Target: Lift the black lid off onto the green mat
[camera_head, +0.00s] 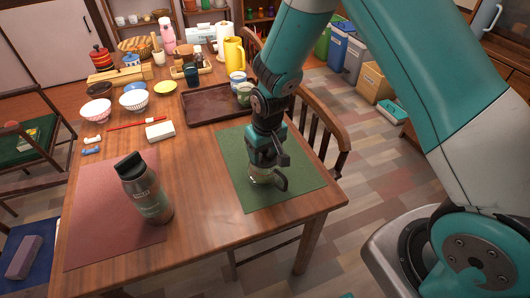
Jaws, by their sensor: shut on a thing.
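A dark green bottle (151,201) stands on the left of the table, at the right part of the red mat. A black lid (130,164) shows on its top. My gripper (268,179) points down low over the green mat (295,189), well to the right of the bottle. It is shut on a small pale thing (261,179), mostly hidden by the dark fingers. I cannot tell what this thing is, or whether it touches the mat.
A brown tray (196,110) with cups at its right end lies behind the green mat. Bowls, a yellow pitcher (234,57) and a white block (160,131) stand farther back. A chair (318,128) is at the table's right edge. Bare wood lies between the mats.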

